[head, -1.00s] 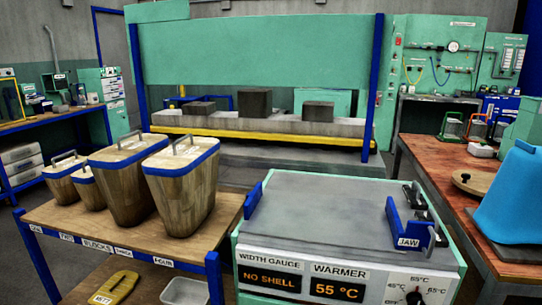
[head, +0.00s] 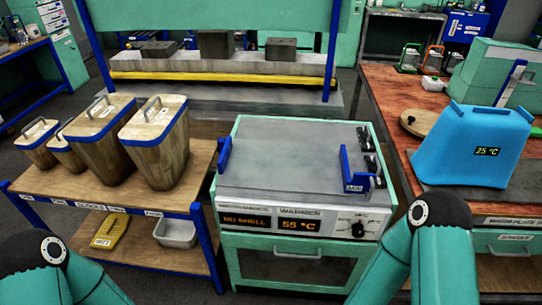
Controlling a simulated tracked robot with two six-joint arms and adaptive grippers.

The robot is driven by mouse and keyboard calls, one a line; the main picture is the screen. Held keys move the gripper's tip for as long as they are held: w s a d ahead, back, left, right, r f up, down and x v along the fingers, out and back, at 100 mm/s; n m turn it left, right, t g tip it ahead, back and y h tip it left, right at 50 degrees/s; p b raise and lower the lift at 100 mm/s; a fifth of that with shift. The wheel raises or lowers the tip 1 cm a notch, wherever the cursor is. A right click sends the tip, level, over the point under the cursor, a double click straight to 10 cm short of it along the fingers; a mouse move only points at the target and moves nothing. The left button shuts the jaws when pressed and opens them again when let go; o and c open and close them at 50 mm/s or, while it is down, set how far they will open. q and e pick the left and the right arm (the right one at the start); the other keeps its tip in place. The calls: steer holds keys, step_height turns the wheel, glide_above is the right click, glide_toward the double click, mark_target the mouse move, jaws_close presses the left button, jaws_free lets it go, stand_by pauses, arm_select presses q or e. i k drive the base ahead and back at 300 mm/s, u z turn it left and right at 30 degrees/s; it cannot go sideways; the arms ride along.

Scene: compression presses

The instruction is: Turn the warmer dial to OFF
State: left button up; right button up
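The warmer is a green cabinet with a grey top (head: 290,165). Its front panel has a black dial (head: 358,230) at the right end, with small printed marks around it that are too blurred to read fully. The WARMER display (head: 299,225) reads 55 °C in orange. The width gauge display (head: 244,220) reads NO SHELL. Parts of my two teal arms show at the bottom left and bottom right, the right one close to the warmer's right front. Neither of my grippers is in view.
A red-brown bench (head: 395,95) is on the right, carrying a blue shell-like piece (head: 475,145) reading 25 °C. Blue jaws (head: 358,175) sit on the warmer's top.

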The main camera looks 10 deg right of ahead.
mark_target(358, 231)
steer(key=k, duration=1.15)
steer(key=u, duration=0.35)
steer(key=i, duration=0.7)
steer(key=z, duration=0.35)
